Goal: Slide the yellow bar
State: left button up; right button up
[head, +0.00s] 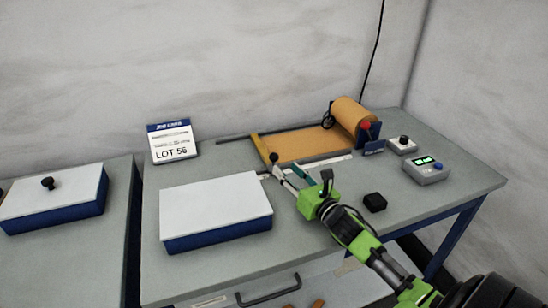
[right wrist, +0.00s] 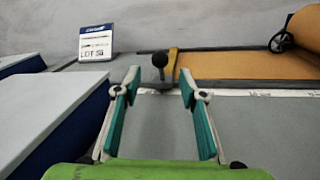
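The yellow bar (head: 259,147) lies across the left end of the copper foil sheet (head: 300,147) on the workbench. A black ball knob (head: 274,157) stands at its near end. In the right wrist view the yellow bar (right wrist: 172,64) and its knob (right wrist: 159,60) appear just beyond the fingertips. My right gripper (head: 286,170) is open and empty, with its teal-padded fingers pointing toward the knob. In the right wrist view the open fingers (right wrist: 160,84) stand on either side of the knob's line, apparently short of it. My left gripper is not in view.
A foil roll (head: 354,118) stands at the sheet's right end. A white-topped blue box (head: 216,205) is left of my right gripper. A lot sign (head: 172,141) stands behind it. A small black block (head: 375,202) and control boxes (head: 426,170) are to the right.

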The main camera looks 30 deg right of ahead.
aim_at(276, 160)
jog(key=w, duration=0.8)
jog(key=shift+w+d+p, duration=0.15)
jog(key=shift+w+p, duration=0.1)
jog(key=shift+p, duration=0.05)
